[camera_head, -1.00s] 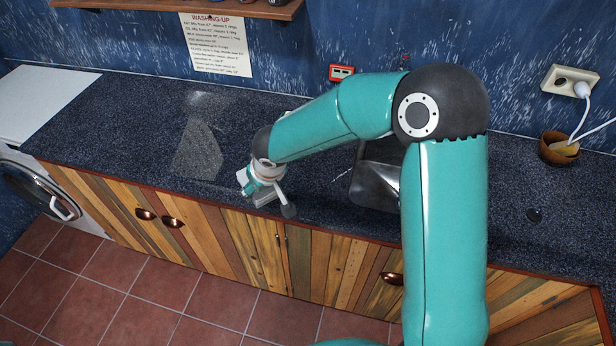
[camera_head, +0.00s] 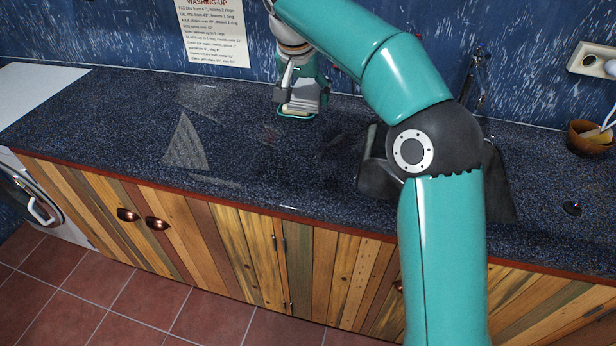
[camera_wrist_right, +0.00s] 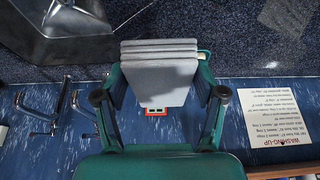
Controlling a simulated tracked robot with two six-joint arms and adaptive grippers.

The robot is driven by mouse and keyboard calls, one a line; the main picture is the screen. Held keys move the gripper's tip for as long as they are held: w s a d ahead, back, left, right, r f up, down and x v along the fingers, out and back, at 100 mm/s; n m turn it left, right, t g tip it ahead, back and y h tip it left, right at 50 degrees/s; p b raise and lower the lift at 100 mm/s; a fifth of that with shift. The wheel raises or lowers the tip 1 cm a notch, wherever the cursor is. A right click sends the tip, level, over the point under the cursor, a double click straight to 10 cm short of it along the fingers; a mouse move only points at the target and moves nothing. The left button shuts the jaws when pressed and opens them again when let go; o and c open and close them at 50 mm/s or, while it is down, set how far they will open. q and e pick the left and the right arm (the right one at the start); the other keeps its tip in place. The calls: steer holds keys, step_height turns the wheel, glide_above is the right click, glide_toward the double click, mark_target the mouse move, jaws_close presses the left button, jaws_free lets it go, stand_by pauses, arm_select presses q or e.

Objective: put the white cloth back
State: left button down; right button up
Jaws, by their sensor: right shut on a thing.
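The white cloth (camera_wrist_right: 160,75) is a folded, layered, greyish-white block in the right wrist view. My right gripper (camera_wrist_right: 160,55) is shut on it, with a finger on each side. In the head view the cloth (camera_head: 304,98) hangs in my right gripper (camera_head: 297,112), over the back part of the dark worktop near the blue wall. I cannot tell whether the cloth touches the worktop. My left gripper is in neither view.
A washing-up notice (camera_head: 213,35) hangs on the wall to the left. The metal sink (camera_wrist_right: 65,30) and a tap (camera_head: 473,80) are to the right in the head view. A brown bowl (camera_head: 588,140) stands far right. The worktop's left part is clear.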

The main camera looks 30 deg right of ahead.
steer(key=shift+s+f, duration=0.15)
steer(key=shift+f, duration=0.35)
steer(key=b, duration=0.3)
glide_above(308, 170)
steer(key=f, duration=0.8)
steer(key=s+a+f, duration=0.1)
steer(key=f, duration=0.4)
steer(key=shift+f, duration=0.1)
steer(key=shift+w+f, duration=0.1)
steer(key=shift+f, duration=2.55)
steer(key=shift+f, duration=0.1)
steer(key=o, duration=1.1)
steer(key=v, duration=1.2)
